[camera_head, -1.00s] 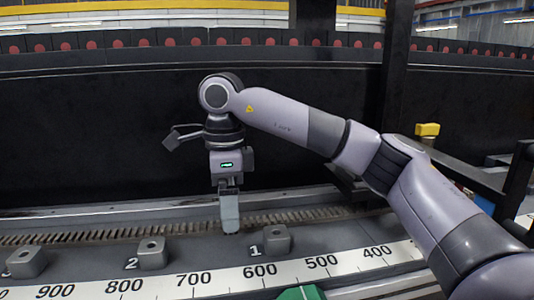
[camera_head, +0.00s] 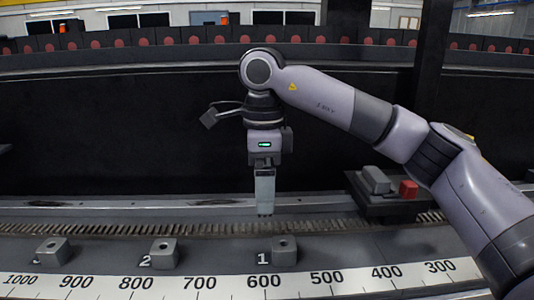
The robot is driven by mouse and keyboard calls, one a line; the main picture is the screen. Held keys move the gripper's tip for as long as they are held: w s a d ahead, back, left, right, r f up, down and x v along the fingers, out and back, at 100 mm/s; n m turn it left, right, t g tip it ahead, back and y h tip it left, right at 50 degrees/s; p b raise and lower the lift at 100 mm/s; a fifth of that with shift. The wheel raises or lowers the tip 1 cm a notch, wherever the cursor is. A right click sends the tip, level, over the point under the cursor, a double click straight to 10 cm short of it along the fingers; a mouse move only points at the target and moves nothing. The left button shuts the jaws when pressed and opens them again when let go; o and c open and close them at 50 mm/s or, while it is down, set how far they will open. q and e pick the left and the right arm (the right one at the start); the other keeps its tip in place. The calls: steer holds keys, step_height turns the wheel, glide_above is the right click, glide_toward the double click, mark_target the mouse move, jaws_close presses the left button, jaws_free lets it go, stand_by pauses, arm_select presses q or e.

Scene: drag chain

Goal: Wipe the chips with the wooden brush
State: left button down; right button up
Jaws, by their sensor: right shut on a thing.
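My right gripper (camera_head: 264,170) points straight down near the middle of the head view. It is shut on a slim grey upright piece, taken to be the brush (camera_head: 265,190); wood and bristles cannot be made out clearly. No separate chips can be picked out at this size. My left gripper is not in view.
Grey blocks marked 1 (camera_head: 284,251) and 2 (camera_head: 164,254), and another further left (camera_head: 51,251), stand on the grey ledge. A white number scale (camera_head: 230,284) runs in front. A black mount with a red part (camera_head: 409,190) is at right. A black wall (camera_head: 130,130) stands behind.

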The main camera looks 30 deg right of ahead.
steer(key=shift+r+p, duration=1)
steer(key=shift+r, duration=0.6)
